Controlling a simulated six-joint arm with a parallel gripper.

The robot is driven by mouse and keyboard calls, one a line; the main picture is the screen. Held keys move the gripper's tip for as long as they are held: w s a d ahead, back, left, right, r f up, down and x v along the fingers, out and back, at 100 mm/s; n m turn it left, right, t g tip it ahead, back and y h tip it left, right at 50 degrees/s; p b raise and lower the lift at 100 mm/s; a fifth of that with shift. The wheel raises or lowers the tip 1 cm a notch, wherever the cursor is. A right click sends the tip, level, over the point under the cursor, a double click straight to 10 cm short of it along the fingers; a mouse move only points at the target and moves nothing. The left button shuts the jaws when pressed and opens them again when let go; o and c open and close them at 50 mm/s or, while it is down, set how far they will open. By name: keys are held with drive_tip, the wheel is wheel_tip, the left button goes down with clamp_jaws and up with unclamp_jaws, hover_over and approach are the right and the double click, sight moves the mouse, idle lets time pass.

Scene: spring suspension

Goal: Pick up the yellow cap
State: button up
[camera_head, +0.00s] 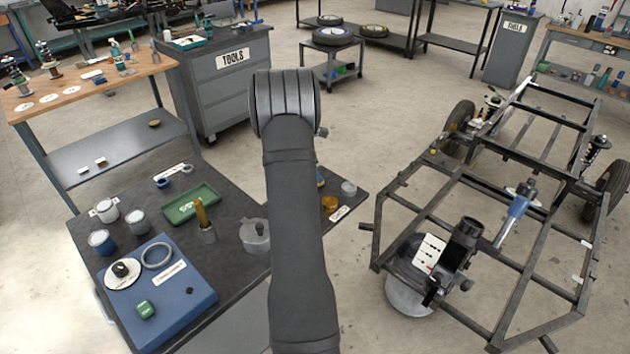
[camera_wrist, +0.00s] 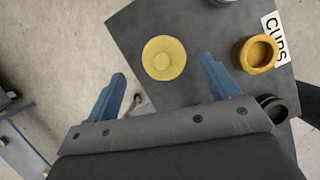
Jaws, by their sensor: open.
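The yellow cap (camera_wrist: 164,47), a pale yellow disc with a raised round centre, lies on the dark table in the wrist view. My gripper (camera_wrist: 163,69) has two blue fingers spread wide apart, with nothing held between them. The cap shows between and just beyond the fingertips; I cannot tell the height gap, and no contact is visible. In the head view my own arm covers most of this area. A small blue and yellow patch shows at the arm's right edge, too small to identify.
An orange-yellow cup (camera_wrist: 258,53) stands right of the cap, by a "CUPS" label (camera_wrist: 276,38); it also shows in the head view (camera_head: 330,204). A silver cup (camera_head: 348,188) is nearby. The dark table (camera_head: 235,190) ends close by. A metal frame (camera_head: 490,215) stands to the right.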

drive_tip(key=x, duration=0.3)
drive_tip(key=shift+d+f, duration=0.3)
drive_tip(key=shift+d, duration=0.05)
drive_tip(key=c, duration=1.1)
drive_tip(key=shift+o, duration=0.2)
drive_tip(key=shift+r, duration=0.1)
